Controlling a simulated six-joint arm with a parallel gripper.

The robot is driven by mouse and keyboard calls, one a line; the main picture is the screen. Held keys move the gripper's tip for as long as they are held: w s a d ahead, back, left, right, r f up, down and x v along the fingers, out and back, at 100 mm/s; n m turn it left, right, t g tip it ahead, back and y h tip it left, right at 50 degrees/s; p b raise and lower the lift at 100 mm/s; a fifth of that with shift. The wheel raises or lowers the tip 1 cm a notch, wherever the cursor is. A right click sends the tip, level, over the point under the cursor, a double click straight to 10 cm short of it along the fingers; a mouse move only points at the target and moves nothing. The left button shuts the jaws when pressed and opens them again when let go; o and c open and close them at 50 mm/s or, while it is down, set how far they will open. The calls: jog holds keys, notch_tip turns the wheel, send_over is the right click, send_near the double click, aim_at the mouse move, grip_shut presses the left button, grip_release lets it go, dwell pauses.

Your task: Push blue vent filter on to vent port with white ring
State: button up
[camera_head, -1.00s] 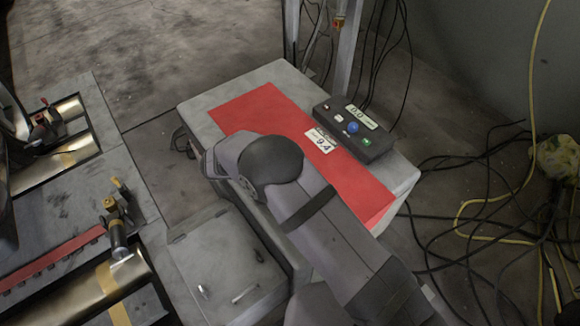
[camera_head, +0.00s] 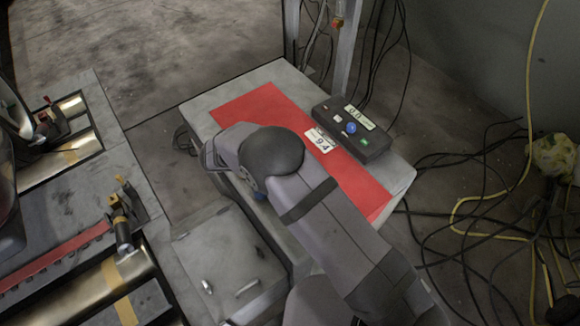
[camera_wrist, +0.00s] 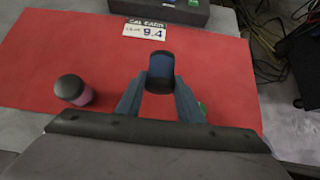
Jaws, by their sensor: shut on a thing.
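In the wrist view, my gripper (camera_wrist: 159,88) is shut on a blue cylinder with dark ends, the blue vent filter (camera_wrist: 161,66). One finger is on each side of it, and it shows above the red mat. A pink cylinder with a dark cap (camera_wrist: 73,90) stands apart to the left on the mat. I cannot make out a vent port with a white ring in either current view. In the head view, my own arm hides the gripper and its surroundings.
The red mat (camera_head: 262,105) lies on a grey cart top (camera_head: 200,106). A label card (camera_head: 319,140) and a dark control box with buttons (camera_head: 352,130) are on it. Metal rollers (camera_head: 104,284) are at left. Loose cables (camera_head: 455,235) lie on the floor at right.

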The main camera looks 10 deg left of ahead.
dwell(0.3)
